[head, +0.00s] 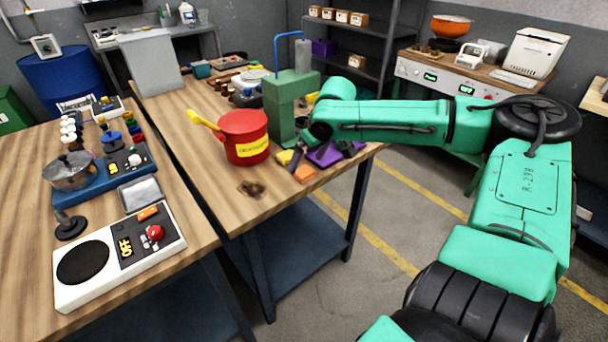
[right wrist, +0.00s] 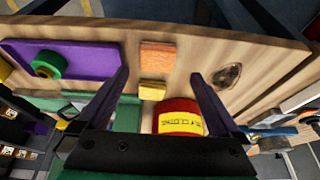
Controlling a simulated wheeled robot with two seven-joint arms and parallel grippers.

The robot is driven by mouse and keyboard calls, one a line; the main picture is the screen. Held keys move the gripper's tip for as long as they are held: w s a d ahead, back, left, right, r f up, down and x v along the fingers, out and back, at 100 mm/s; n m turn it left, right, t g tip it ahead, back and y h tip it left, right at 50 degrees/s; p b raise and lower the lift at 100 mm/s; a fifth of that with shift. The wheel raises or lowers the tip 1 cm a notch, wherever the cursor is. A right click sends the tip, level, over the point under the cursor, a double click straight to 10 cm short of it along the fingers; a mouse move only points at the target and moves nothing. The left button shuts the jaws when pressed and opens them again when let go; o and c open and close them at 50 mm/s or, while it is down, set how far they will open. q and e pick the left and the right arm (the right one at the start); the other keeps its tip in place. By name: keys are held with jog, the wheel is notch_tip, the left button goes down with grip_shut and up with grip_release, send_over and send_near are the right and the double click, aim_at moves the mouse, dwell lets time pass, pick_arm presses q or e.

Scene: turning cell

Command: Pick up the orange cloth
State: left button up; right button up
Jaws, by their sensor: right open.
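The orange cloth (head: 304,173) is a small folded block lying flat near the front edge of the right wooden table. It also shows in the right wrist view (right wrist: 158,56), with a yellow piece (right wrist: 152,90) beside it. My right gripper (head: 305,152) is above the table close to the cloth, just behind it in the head view. In the right wrist view my right gripper's two dark fingers (right wrist: 159,76) are spread wide, with nothing held between them. The orange cloth appears between and beyond the fingertips, apart from them. My left gripper is out of view.
A red pot (head: 245,137) with a yellow label stands left of the cloth. A purple board (head: 327,155) with a green round piece lies to the right. A green stand (head: 289,108) rises behind. A dark brown patch (head: 251,189) marks otherwise clear tabletop at the front left.

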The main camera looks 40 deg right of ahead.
aim_at(303, 170)
jog(key=x, duration=0.4)
jog(key=shift+d+f, duration=0.1)
jog(key=shift+d, duration=0.1)
jog(key=shift+w+f, duration=0.25)
jog(key=shift+f, duration=0.1)
jog(key=shift+s+r, duration=0.1)
jog(key=c, duration=1.4)
jog(key=shift+o, duration=0.2)
notch_tip(303, 170, up, 20)
jog(key=shift+p, duration=0.35)
